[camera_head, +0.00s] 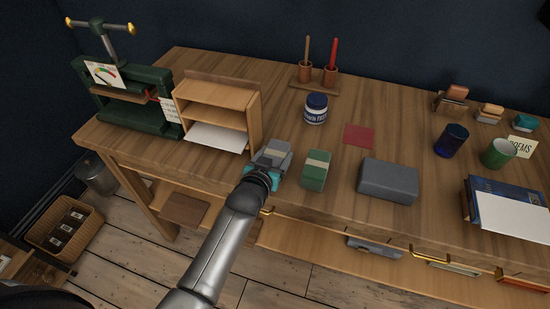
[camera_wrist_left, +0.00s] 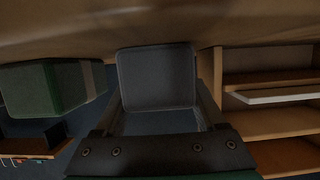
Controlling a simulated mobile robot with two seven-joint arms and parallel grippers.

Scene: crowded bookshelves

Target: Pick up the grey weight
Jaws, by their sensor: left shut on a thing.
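The grey weight (camera_head: 273,156), a small block with a pale band, is near the table's front edge, between the small wooden shelf and the green block. My left gripper (camera_head: 269,162) reaches it from the front and is shut on it. In the left wrist view the grey weight (camera_wrist_left: 156,78) fills the space between the two fingers (camera_wrist_left: 160,105), one on each side. I cannot tell whether its underside touches the table. My right gripper is not in view.
The green block (camera_head: 316,170) stands close on the right, with a larger grey block (camera_head: 388,181) beyond it. The wooden shelf (camera_head: 254,120) is close on the left. A jar (camera_head: 316,109) stands behind. Cups and books are farther right.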

